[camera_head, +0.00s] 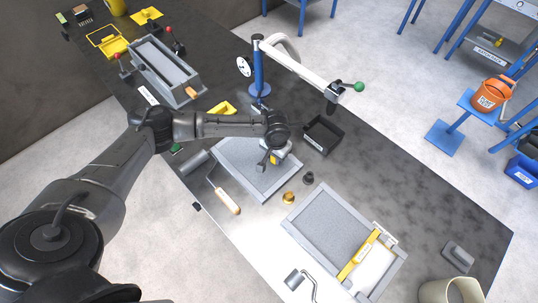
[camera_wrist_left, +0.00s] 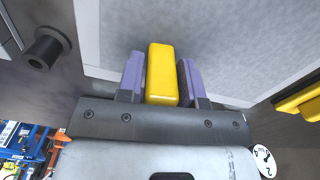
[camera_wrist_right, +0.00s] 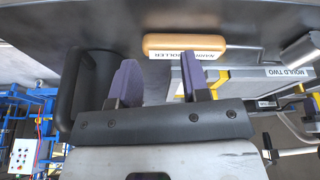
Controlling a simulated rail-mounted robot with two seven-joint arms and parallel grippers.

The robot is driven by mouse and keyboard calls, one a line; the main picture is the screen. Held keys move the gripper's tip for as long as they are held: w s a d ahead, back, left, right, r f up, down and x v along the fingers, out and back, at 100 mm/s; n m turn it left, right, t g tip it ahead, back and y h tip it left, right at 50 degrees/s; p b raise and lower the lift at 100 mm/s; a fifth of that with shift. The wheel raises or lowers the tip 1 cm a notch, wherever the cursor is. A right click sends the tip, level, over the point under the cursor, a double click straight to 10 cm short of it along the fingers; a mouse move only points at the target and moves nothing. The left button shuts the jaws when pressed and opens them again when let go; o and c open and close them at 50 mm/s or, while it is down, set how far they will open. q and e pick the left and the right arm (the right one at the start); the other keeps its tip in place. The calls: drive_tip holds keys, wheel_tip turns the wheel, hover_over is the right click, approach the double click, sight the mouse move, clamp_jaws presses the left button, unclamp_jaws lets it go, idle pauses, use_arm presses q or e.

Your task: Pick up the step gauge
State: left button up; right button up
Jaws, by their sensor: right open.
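A yellow block, which I take for the step gauge (camera_wrist_left: 162,75), stands between the fingers of my left gripper (camera_wrist_left: 162,80) in the left wrist view. I cannot tell whether the block touches the panel. My right gripper (camera_wrist_right: 165,85) is open and empty in the right wrist view. It does not show clearly in the head view.
A wooden-handled roller (camera_head: 228,202) lies left of the grey panel. A second framed panel (camera_head: 325,225) with a yellow bar (camera_head: 360,255) lies nearer. A black tray (camera_head: 322,135), a brass weight (camera_head: 288,197) and a dark one (camera_head: 308,178) stand close by. A blue post (camera_head: 259,70) stands behind.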

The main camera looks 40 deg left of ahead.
use_arm(q)
clamp_jaws()
drive_tip(key=shift+r, duration=0.1)
